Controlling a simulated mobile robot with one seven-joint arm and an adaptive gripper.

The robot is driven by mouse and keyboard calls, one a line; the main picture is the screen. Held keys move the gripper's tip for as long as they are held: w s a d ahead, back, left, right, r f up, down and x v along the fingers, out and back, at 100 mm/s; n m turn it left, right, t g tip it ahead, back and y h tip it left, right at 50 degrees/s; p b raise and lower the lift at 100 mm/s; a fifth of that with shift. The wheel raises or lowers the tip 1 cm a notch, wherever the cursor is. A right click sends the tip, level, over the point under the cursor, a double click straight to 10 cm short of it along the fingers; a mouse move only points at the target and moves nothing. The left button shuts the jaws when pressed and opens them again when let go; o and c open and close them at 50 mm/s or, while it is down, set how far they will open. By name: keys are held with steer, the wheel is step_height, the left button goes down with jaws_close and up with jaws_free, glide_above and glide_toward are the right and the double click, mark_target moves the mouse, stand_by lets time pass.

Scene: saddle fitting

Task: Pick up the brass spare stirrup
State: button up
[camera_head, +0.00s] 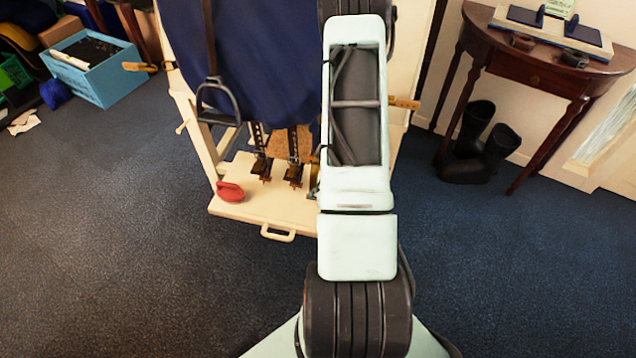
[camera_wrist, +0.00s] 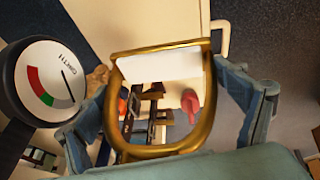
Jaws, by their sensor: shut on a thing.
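The brass stirrup (camera_wrist: 205,128) is a gold-coloured arch with a white tread across its top bar, large in the middle of the wrist view. My gripper (camera_wrist: 163,85) has one blue-grey finger on each side of it and is shut on it. The stirrup is close to the camera, with the stand's base showing through its opening. In the head view my arm hides the gripper and most of the stirrup; only a thin brass-coloured sliver (camera_head: 315,168) shows beside the arm.
A dark stirrup (camera_head: 218,103) hangs beside the blue saddle cloth (camera_head: 265,50). The cream stand base (camera_head: 255,212) holds a red object (camera_head: 230,192) and hanging straps. A round girth gauge (camera_wrist: 50,83) fills the wrist view's left. A wooden table (camera_head: 530,70) and boots (camera_head: 470,165) stand right.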

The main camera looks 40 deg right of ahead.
step_height(320, 180, up, 2)
steer(key=shift+r+p, duration=0.2)
steer(key=shift+p, duration=0.1)
steer(key=s+d, duration=0.2)
steer(key=s, duration=0.6)
steer(key=s+d+p, duration=0.1)
steer(key=s+d, duration=0.2)
steer(key=s, duration=0.6)
steer(key=shift+f, duration=0.15)
steer(key=shift+s+d, duration=0.1)
steer(key=shift+d, duration=0.05)
